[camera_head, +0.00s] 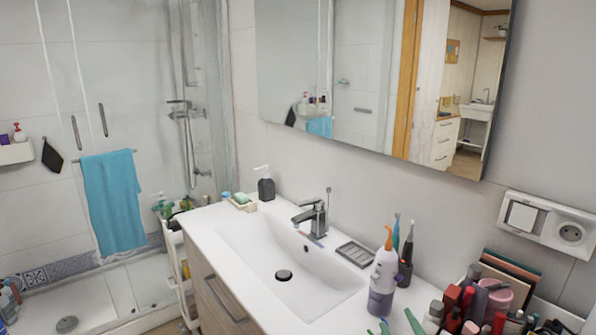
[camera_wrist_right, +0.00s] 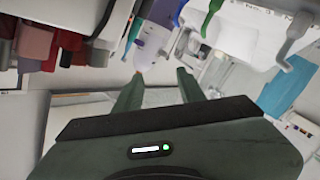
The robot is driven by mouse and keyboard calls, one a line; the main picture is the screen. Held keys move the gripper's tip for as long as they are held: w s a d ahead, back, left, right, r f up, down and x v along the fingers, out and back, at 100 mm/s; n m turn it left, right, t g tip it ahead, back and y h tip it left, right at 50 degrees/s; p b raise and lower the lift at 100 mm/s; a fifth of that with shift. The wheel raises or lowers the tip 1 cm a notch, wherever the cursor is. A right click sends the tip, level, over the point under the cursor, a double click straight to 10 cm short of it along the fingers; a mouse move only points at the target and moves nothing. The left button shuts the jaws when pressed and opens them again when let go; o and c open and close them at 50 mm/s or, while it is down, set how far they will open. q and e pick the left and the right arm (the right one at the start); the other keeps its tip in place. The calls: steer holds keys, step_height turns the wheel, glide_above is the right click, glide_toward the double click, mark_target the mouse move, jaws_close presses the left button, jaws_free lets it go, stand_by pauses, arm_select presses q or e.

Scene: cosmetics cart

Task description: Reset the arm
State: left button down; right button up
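My right gripper (camera_head: 397,325) shows only as green fingertips at the bottom edge of the head view, in front of the washbasin counter. In the right wrist view its two dark green fingers (camera_wrist_right: 160,82) are apart with nothing between them. Beyond the fingertips is a white and purple bottle (camera_wrist_right: 152,38), apart from them as far as I can tell. The same bottle (camera_head: 384,275) stands upright on the counter in the head view. The rest of my right arm is hidden below the head view. My left gripper is not in view.
The white counter (camera_head: 195,222) holds a sink (camera_head: 305,265), a faucet (camera_head: 315,215), a soap dispenser (camera_head: 266,186) and a toothbrush holder (camera_head: 404,273). Crowded cosmetics (camera_head: 470,305) stand at the lower right. A mirror (camera_head: 350,60) and a socket panel (camera_head: 550,222) are on the wall.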

steer(key=s+d+f+m+g, duration=0.1)
steer(key=s+f+m+g, duration=0.1)
steer(key=s+f+g, duration=0.75)
steer(key=s+f+m+g, duration=0.3)
steer(key=s+f+g, duration=0.1)
steer(key=s+f, duration=1.3)
steer(key=f, duration=1)
steer(key=s+f, duration=0.2)
steer(key=f, duration=1)
steer(key=s+d+f+g, duration=0.2)
steer(key=s+d+f, duration=0.1)
steer(key=s+f, duration=1.1)
steer(key=shift+s+f+n, duration=0.3)
steer(key=shift+s+f, duration=0.05)
steer(key=shift+s, duration=0.8)
